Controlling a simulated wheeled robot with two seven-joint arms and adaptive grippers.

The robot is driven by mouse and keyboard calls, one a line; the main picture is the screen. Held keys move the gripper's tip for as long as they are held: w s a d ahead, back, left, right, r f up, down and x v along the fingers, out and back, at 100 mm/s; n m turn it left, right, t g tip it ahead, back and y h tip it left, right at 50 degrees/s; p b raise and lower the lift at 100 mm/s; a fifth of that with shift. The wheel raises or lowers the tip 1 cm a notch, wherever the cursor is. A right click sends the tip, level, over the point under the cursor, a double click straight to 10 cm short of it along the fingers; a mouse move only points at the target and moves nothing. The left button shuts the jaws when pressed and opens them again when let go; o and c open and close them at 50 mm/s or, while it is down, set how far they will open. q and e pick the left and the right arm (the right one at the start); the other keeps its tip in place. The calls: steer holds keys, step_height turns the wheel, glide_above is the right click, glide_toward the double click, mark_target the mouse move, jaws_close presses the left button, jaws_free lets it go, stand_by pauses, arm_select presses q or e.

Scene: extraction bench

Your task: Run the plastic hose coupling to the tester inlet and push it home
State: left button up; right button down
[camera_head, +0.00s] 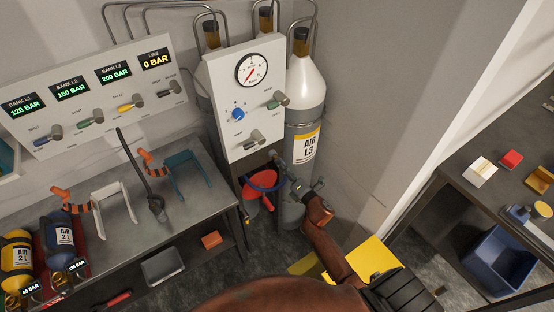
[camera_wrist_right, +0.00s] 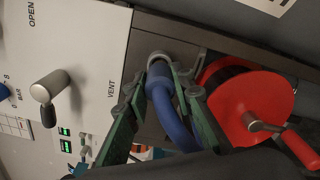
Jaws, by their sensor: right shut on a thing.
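The tester is a pale panel (camera_head: 243,110) with a round gauge and a blue knob. In the right wrist view its panel (camera_wrist_right: 90,50) fills the left side. My right gripper (camera_head: 276,160) is at the panel's lower right corner. In the wrist view its green fingers (camera_wrist_right: 155,82) are shut on the blue hose's end. A grey ring-like fitting (camera_wrist_right: 158,58) sits at that end, against the dark face beside the panel. I cannot tell whether the coupling is fully seated. The blue hose (camera_wrist_right: 172,122) bends away below. My left gripper is out of view.
A red reel (camera_wrist_right: 245,105) with a crank is close beside my right gripper. An AIR L3 cylinder (camera_head: 304,95) stands right of the tester. A steel bench (camera_head: 190,208) with clamps and small cylinders is at left. A dark shelf unit (camera_head: 455,195) stands at right.

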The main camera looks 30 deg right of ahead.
steer(key=shift+s+d, duration=0.1)
steer(key=shift+s, duration=0.9)
steer(key=shift+s, duration=0.35)
steer(key=shift+s+p, duration=0.35)
steer(key=shift+s, duration=0.1)
steer(key=s+d+p, duration=0.1)
steer(key=s, duration=1.1)
stand_by(0.4)
steer(key=shift+w, duration=0.1)
